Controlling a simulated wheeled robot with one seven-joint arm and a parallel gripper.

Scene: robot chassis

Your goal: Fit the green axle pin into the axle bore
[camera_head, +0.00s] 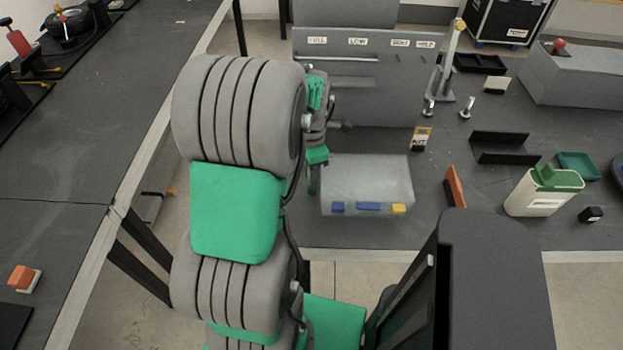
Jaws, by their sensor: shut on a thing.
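My gripper (316,165) is at the far side of my arm, left of a light grey block (370,172). My arm hides much of it, and the fingers are small and hard to make out. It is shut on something. A narrow green piece (312,182) hangs at its lower end and looks like the green axle pin, but my own green parts close by make its outline unclear. The grey block has blue and yellow pieces along its front edge. I cannot make out the axle bore or tell whether the pin touches anything.
A grey panel (365,85) with white labels stands behind the block. An orange plate (454,187), black brackets (500,147), a white container with a green lid (543,190) and a green tray (579,166) stand to the right.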

